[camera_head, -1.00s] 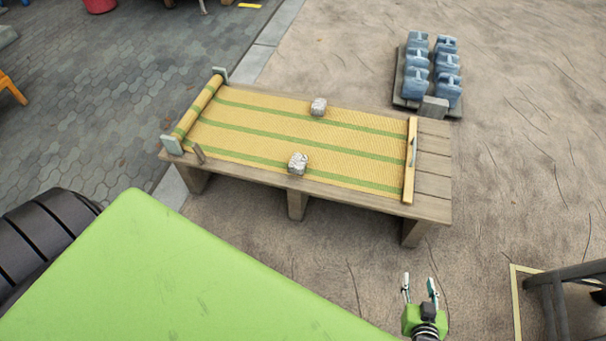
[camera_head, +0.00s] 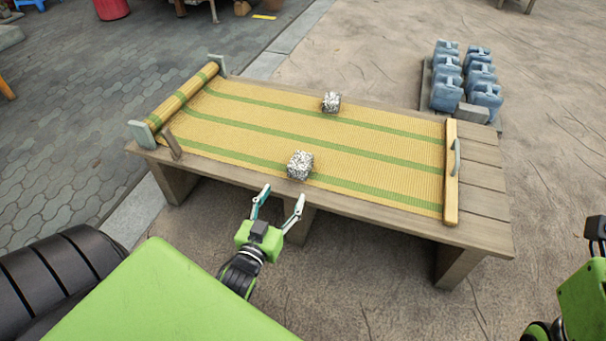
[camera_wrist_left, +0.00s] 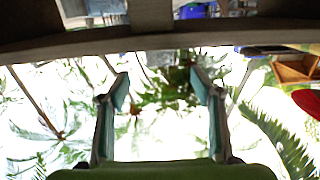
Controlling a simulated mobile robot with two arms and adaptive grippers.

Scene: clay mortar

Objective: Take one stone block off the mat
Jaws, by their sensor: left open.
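Two speckled grey-white stone blocks lie on the yellow mat with green stripes (camera_head: 375,153). The near stone block (camera_head: 300,165) is by the mat's front edge, and the far stone block (camera_head: 331,102) is near its back edge. My left gripper (camera_head: 283,194) is open and empty, in front of the bench and below the near block, with its fingers pointing toward the bench. In the left wrist view both fingers (camera_wrist_left: 161,82) stand apart with nothing between them; no block shows there. My right gripper (camera_head: 596,236) is cut off at the right edge.
The mat lies on a wooden bench (camera_head: 482,190), rolled up at its left end (camera_head: 182,97) between grey brackets. A wooden bar (camera_head: 451,175) with a handle crosses its right end. Several blue jugs (camera_head: 447,90) stand behind on the right. The bench's front edge crosses near the left gripper.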

